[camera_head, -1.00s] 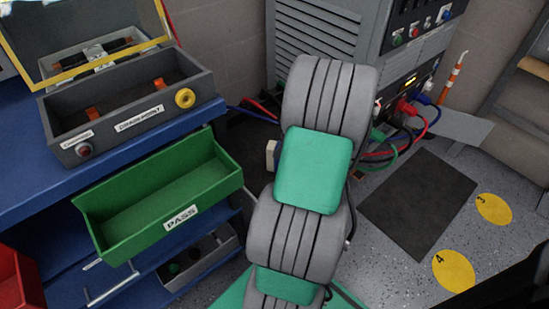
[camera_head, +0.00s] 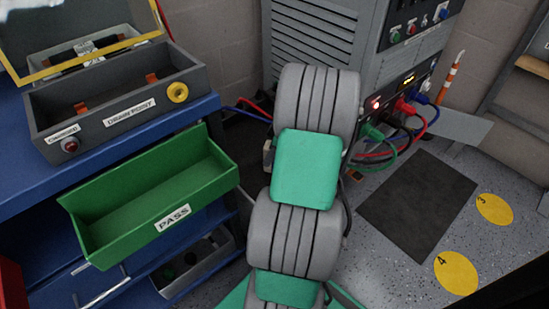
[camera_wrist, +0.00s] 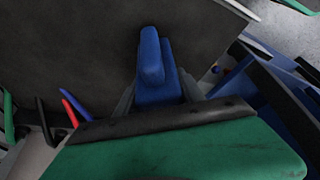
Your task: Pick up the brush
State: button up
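I cannot make out a brush for certain in either view. My gripper shows in the wrist view (camera_wrist: 155,65): two blue finger pieces lie against each other in front of a green and black palm, with grey links on both sides. It looks shut, and I see nothing held between the fingers. In the head view my grey and green arm hides the gripper.
A grey cabinet (camera_head: 318,35) with plugged cables stands behind my arm. A dark mat (camera_head: 418,205) lies on clear floor at right.

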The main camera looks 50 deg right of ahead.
jog(key=c, duration=0.9)
grip_shut()
jog(key=shift+r, duration=0.1)
jog(key=shift+r, duration=0.2)
jog(key=r+p, duration=0.1)
jog(key=r, duration=0.1)
jog(key=r+p, duration=0.1)
jog(key=r, duration=0.1)
jog(key=shift+s+p, duration=0.3)
jog(key=shift+s, duration=0.05)
jog(key=s+r+p, duration=0.3)
jog(key=s+r, duration=0.5)
jog(key=s, duration=0.5)
jog(key=shift+s+d+r+p, duration=0.15)
jog(key=shift+d+r+p, duration=0.1)
jog(key=shift+d+p, duration=0.15)
